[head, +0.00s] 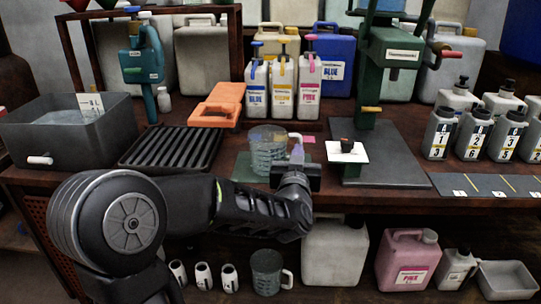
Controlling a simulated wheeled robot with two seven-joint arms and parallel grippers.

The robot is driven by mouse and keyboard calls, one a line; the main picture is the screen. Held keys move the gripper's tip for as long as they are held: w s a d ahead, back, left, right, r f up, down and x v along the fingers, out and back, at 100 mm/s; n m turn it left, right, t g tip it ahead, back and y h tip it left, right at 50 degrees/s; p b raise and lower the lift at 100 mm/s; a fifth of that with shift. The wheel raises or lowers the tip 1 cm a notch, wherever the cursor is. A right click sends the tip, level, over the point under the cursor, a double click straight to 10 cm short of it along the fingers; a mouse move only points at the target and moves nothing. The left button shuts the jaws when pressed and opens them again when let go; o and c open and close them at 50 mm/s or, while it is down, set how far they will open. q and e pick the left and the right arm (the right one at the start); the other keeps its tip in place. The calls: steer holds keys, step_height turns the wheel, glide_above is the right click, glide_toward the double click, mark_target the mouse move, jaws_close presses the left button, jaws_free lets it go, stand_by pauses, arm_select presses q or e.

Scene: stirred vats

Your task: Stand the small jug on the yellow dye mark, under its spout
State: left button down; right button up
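A clear grey jug (268,152) with measuring lines stands upright at the bench's middle, over a dark green mat (243,172), its handle to the right. My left gripper (297,155) is at the handle side of this jug; its fingers are small and partly hidden, so I cannot tell whether they are closed on the handle. Behind are three pump bottles: blue (257,88), yellow (282,88) and pink (308,88). A pink mark (308,139) shows on the bench right of the jug. I cannot make out a yellow mark; the jug may hide it. My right gripper is out of view.
A black slatted rack (172,148), a grey basin (62,135) and an orange case (217,105) lie to the left. A green press stand (381,155) with a white card (347,151) is to the right. Another jug (267,272) is on the lower shelf.

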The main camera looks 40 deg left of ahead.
arm_select(q)
steer(key=c, duration=1.4)
jaws_free()
steer(key=p+v, duration=0.1)
steer(key=v, duration=0.2)
steer(key=p+v, duration=0.1)
steer(key=v, duration=0.3)
steer(key=shift+w+r, duration=0.1)
steer(key=shift+r, duration=0.1)
steer(key=shift+s+d+f, duration=0.1)
steer(key=shift+s+d, duration=0.2)
steer(key=shift+s, duration=0.1)
